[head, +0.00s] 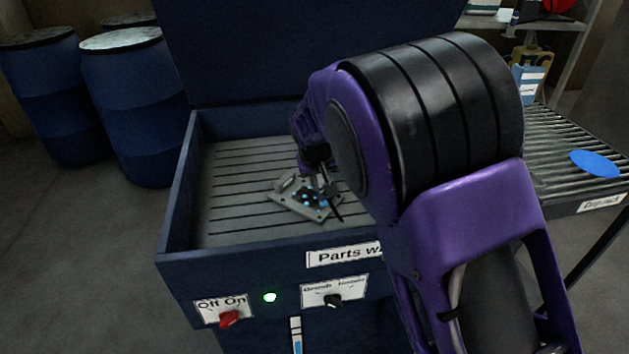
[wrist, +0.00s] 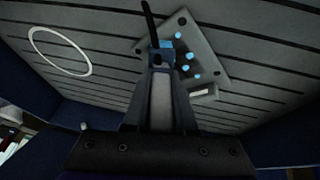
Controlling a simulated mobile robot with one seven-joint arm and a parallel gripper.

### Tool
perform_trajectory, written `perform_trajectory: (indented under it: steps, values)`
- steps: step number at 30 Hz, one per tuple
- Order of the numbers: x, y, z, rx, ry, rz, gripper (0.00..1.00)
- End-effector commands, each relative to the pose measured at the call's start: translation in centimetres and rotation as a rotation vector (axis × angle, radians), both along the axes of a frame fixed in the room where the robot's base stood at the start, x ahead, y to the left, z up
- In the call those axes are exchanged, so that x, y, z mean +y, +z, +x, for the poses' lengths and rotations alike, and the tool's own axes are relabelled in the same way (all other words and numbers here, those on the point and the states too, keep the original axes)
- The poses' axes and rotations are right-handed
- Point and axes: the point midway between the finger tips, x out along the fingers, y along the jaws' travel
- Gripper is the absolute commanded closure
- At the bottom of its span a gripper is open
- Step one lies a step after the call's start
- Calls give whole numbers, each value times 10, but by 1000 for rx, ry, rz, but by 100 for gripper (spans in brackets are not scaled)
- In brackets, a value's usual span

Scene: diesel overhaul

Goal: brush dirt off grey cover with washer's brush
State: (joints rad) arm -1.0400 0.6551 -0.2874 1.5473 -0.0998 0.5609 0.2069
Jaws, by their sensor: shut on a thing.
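The grey cover (head: 290,202) lies flat on the slatted floor of the blue parts washer (head: 215,262). It also shows in the wrist view (wrist: 207,48). Several light blue spots mark its top, with a dark patch around them in the head view. My gripper (head: 322,186) is low over the cover's right part. In the wrist view, my gripper (wrist: 160,58) is shut on a thin dark tool, apparently the brush (wrist: 149,22), whose dark rod sticks out past the fingertips. I cannot make out bristles or whether the tool touches the cover.
A thin white ring (wrist: 60,51) shows over the slats in the wrist view. The washer's front has a red off/on switch (head: 229,319), a lit green lamp (head: 269,297) and a black selector (head: 333,301). Blue drums (head: 125,105) stand left; a roller table (head: 560,150) is right.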

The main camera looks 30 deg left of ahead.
Motion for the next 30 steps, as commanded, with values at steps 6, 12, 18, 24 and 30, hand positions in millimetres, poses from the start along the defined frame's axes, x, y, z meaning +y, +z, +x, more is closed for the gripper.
perform_trajectory:
  steps: [6,12,18,24,30]
  values:
    - [-16,0,-1,1,-2,0,100]
    - [-17,0,-4,0,1,1,100]
    - [-16,-1,-15,0,1,1,100]
    - [-3,1,-13,0,1,1,100]
    - [13,1,-12,0,0,0,100]
